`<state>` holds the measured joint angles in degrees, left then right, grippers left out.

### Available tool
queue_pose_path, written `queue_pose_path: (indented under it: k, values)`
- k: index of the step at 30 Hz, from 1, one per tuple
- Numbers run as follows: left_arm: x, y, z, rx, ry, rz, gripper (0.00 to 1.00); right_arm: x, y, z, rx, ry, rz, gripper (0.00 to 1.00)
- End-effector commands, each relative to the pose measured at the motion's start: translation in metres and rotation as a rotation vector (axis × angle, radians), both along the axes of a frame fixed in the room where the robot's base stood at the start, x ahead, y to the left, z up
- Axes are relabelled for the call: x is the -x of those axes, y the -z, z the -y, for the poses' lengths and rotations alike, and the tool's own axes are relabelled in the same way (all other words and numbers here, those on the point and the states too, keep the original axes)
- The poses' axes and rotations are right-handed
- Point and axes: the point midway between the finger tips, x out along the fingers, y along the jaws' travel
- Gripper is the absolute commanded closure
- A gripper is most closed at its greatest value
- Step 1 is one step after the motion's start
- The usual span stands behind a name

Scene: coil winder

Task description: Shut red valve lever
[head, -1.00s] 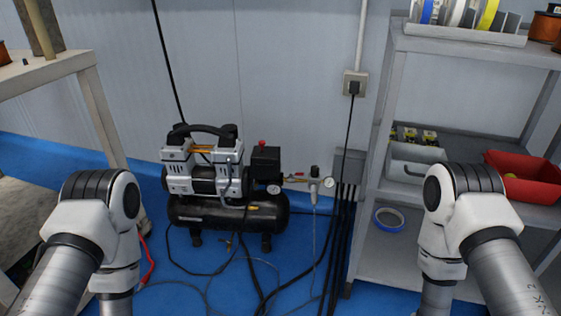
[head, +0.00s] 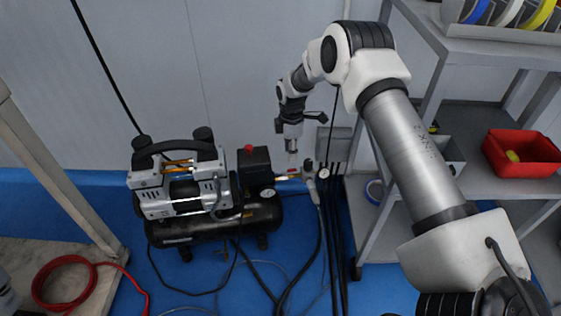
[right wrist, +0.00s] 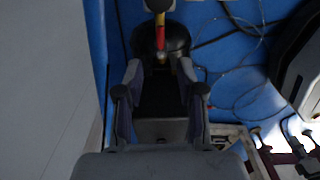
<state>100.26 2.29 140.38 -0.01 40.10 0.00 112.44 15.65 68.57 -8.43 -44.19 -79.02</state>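The red valve lever (head: 293,169) is a small red piece on the brass fitting (head: 284,178) between the compressor (head: 180,185) and the gauge (head: 324,174). The lever also shows in the right wrist view (right wrist: 160,38), in line with the gap between my fingers and beyond their tips. My right gripper (head: 292,155) points down just above the lever in the head view. Its two fingers stand apart with nothing between them in the right wrist view (right wrist: 158,72). I cannot tell whether it touches the lever. My left gripper is out of view.
A grey shelf (head: 490,50) with a red bin (head: 522,153) stands to the right. Dark cables (head: 335,220) hang beside the gauge and run over the blue floor. A red hose (head: 75,262) lies coiled at the left, near a table leg.

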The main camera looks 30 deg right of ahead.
Motion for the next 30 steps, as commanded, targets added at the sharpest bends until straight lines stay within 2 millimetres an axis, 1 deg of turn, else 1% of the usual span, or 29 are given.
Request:
queue_pose_path:
  k: [1,6,9,12,18,19,20,21,22,30]
  values:
    - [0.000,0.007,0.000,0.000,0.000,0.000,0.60,0.001,0.012,0.000,-0.001,0.001,-0.002,0.62]
    - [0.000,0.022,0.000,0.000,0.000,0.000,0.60,0.001,0.047,-0.001,0.001,0.000,-0.001,0.62]
    - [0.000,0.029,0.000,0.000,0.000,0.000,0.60,0.001,0.063,-0.001,0.001,0.001,-0.001,0.62]
    - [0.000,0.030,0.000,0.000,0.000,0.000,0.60,0.001,0.070,-0.001,0.000,0.001,0.000,0.62]
    - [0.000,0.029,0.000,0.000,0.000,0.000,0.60,0.001,0.070,-0.001,0.000,0.002,0.000,0.62]
    - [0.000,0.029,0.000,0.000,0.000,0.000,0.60,0.001,0.070,-0.001,0.000,0.002,0.000,0.65]
    - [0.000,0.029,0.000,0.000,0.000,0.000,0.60,0.001,0.070,-0.001,0.000,0.002,0.000,0.76]
    - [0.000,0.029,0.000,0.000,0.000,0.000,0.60,0.001,0.070,-0.001,0.000,0.002,0.000,0.90]
    - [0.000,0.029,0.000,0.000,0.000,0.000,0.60,0.001,0.070,-0.001,0.000,0.002,0.000,1.00]
    - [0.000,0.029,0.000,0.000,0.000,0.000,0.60,0.002,0.070,-0.001,0.000,0.004,0.000,1.00]
